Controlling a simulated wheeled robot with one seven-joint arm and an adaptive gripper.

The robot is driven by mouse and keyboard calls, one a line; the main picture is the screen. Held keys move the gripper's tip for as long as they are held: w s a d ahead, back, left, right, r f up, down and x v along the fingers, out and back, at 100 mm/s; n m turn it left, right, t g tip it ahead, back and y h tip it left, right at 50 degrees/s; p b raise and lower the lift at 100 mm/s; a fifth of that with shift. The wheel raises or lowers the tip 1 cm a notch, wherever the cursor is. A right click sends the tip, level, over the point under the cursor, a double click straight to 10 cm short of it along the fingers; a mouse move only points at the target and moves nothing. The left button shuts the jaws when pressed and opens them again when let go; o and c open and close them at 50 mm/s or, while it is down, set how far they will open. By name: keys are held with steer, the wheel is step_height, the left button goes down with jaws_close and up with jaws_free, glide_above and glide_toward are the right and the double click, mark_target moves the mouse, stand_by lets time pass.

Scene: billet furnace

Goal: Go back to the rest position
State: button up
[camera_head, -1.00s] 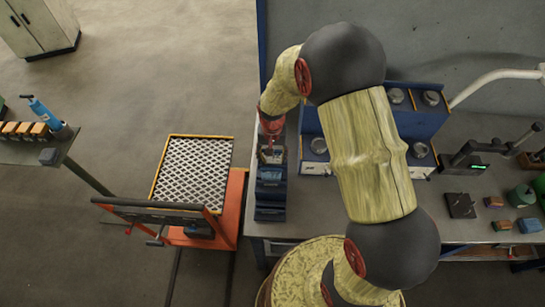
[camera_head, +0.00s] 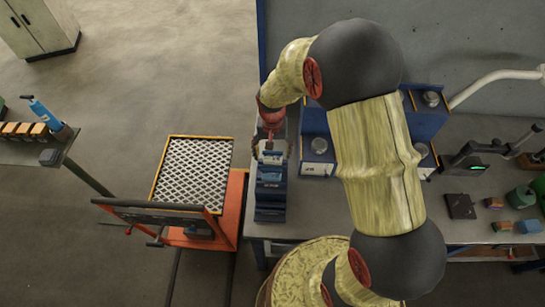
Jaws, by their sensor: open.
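My gripper (camera_head: 271,152) is at the end of my arm, just above a blue-grey machine block (camera_head: 271,190) at the left end of the workbench. The gripper is small in the picture and partly hidden by my red wrist. I see nothing held in it. Whether it touches the block's top cannot be made out. My large arm links cover part of the bench behind.
The workbench (camera_head: 285,229) carries a blue rack with round metal pots (camera_head: 319,145), a gauge stand (camera_head: 479,165), a black plate (camera_head: 460,206) and several small coloured blocks. An orange cart with a mesh top (camera_head: 193,172) stands left. Open floor lies beyond it.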

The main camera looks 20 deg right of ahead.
step_height(320, 180, up, 8)
steer(key=shift+r, duration=0.15)
stand_by(0.3)
steer(key=shift+n, duration=0.3)
steer(key=s+r+n+t+b, duration=0.2)
steer(key=s+r+b, duration=0.1)
steer(key=s+b, duration=0.5)
steer(key=s+r+n+t+b, duration=0.2)
steer(key=s+b, duration=0.6)
steer(key=s, duration=0.5)
steer(key=shift+s+r+t, duration=0.25)
steer(key=shift+r+t, duration=0.25)
steer(key=shift+t, duration=0.3)
